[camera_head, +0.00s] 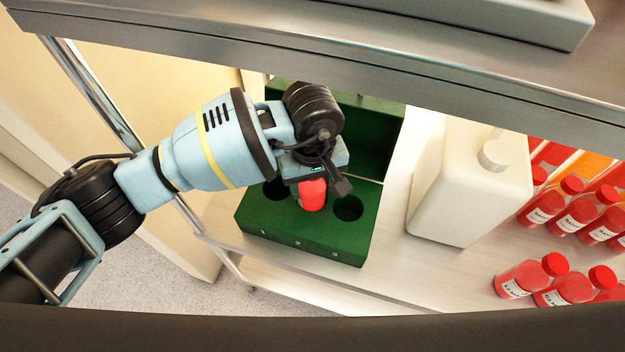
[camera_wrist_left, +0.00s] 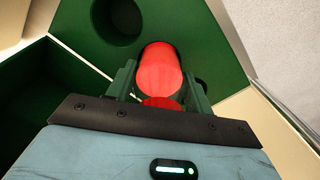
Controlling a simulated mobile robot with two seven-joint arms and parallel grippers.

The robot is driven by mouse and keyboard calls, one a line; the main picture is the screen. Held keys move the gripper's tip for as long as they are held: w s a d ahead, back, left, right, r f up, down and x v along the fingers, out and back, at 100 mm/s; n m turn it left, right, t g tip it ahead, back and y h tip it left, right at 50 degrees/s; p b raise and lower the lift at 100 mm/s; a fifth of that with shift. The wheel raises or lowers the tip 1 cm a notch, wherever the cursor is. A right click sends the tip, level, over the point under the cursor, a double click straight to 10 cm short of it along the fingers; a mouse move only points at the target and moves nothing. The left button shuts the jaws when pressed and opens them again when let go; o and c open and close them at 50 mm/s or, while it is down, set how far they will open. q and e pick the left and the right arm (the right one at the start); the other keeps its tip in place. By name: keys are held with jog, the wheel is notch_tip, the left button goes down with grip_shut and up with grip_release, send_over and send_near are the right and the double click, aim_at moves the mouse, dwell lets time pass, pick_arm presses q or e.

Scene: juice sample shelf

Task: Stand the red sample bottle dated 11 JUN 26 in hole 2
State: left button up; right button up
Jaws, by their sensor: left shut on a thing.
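My left gripper (camera_head: 318,182) is shut on a red bottle (camera_head: 312,196) at the green rack (camera_head: 310,248). The bottle sits between the open right-hand hole (camera_head: 348,208) and a partly covered left hole (camera_head: 275,190), around the rack's middle. The middle hole is hidden, and I cannot tell how far the bottle is in it. In the left wrist view the red bottle (camera_wrist_left: 160,72) lies between both fingers, with one empty dark hole (camera_wrist_left: 118,20) beside it. Its date label is not visible. My right gripper is not in view.
A white jug (camera_head: 450,190) stands right of the rack. Several red bottles (camera_head: 565,212) stand farther right, some near the shelf front (camera_head: 535,278). The upper shelf edge (camera_head: 330,75) runs above my arm. The rack's green back compartment (camera_head: 375,135) is open.

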pick_arm(q)
jog(key=shift+f+b, duration=0.35)
jog(key=shift+f, duration=0.2)
jog(key=o, duration=1.2)
jog(key=shift+o, duration=0.2)
